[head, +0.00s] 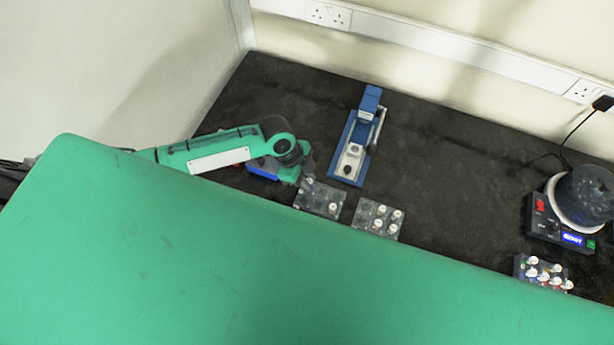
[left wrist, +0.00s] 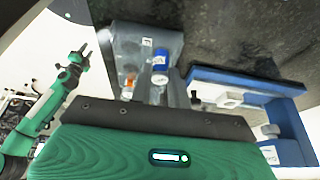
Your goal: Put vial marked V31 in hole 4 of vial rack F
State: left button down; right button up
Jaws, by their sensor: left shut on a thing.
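My left gripper (head: 307,182) is at the near-left rack (head: 310,204), over its left part. In the left wrist view the left gripper (left wrist: 162,88) is shut on a vial (left wrist: 160,66) with a blue band and a pale top; its marking is not legible. A grey rack (left wrist: 128,42) with a small white label lies behind the vial there. Whether the vial's lower end is inside a hole cannot be told. Another vial (head: 333,208) stands in the near-left rack. No rack letter is readable. My right gripper (left wrist: 80,54) shows in the left wrist view, open and empty.
A second rack (head: 364,224) with several white-capped vials stands just right. A blue press (head: 349,160) stands behind the racks. Another vial rack (head: 520,270) and a device with a lit display (head: 572,239) are at far right. The dark bench between is clear.

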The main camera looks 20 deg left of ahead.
pick_arm(q)
jog(key=shift+f, duration=0.2)
jog(key=shift+f, duration=0.35)
jog(key=c, duration=0.9)
grip_release()
jog(key=shift+r+p, duration=2.6)
jog(key=shift+r, duration=0.4)
